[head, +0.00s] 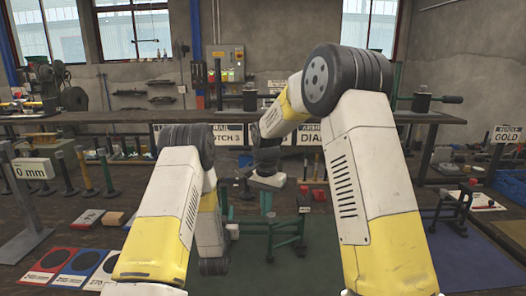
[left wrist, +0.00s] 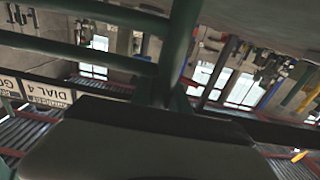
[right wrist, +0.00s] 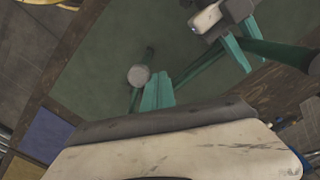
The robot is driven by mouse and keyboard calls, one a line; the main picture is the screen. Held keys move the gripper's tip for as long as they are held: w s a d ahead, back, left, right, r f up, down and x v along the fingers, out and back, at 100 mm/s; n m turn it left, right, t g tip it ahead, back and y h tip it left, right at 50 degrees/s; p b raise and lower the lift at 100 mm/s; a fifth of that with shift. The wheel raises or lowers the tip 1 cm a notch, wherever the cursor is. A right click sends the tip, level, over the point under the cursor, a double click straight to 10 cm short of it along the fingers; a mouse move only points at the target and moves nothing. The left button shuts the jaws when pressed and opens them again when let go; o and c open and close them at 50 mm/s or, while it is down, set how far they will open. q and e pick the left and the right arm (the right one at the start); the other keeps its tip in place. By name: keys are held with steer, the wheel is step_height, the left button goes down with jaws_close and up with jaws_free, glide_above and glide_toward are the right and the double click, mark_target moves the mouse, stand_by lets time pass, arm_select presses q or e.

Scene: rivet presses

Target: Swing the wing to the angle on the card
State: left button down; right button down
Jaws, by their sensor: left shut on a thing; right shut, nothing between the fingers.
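A green tubular frame (head: 287,238), which may be the wing, stands low on the green mat in the head view. Its bars cross the left wrist view (left wrist: 100,58), and one bar shows at top right in the right wrist view (right wrist: 275,52). My left gripper (right wrist: 236,52) is shut on a green bar there; my left arm hides most of it in the head view. My right gripper (head: 266,202) points down above the mat, teal fingers shut and empty, apart from the frame. Signs reading NOTCH 3 (head: 231,136) and DIAL (head: 302,135) hang behind; I cannot make out an angle on a card.
A 0 mm sign (head: 32,168) stands at far left. A long bench (head: 260,116) runs across the back.

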mark_target(271, 215)
steer(key=shift+s, duration=0.2)
steer(key=shift+s+d, duration=0.1)
stand_by(0.4)
steer(key=shift+s+d, duration=0.25)
steer(key=shift+s, duration=0.5)
steer(key=shift+s+d, duration=0.35)
steer(key=shift+s, duration=0.35)
stand_by(0.3)
steer(key=shift+s+d, duration=0.55)
steer(key=shift+s, duration=0.15)
steer(key=shift+s+d, duration=0.1)
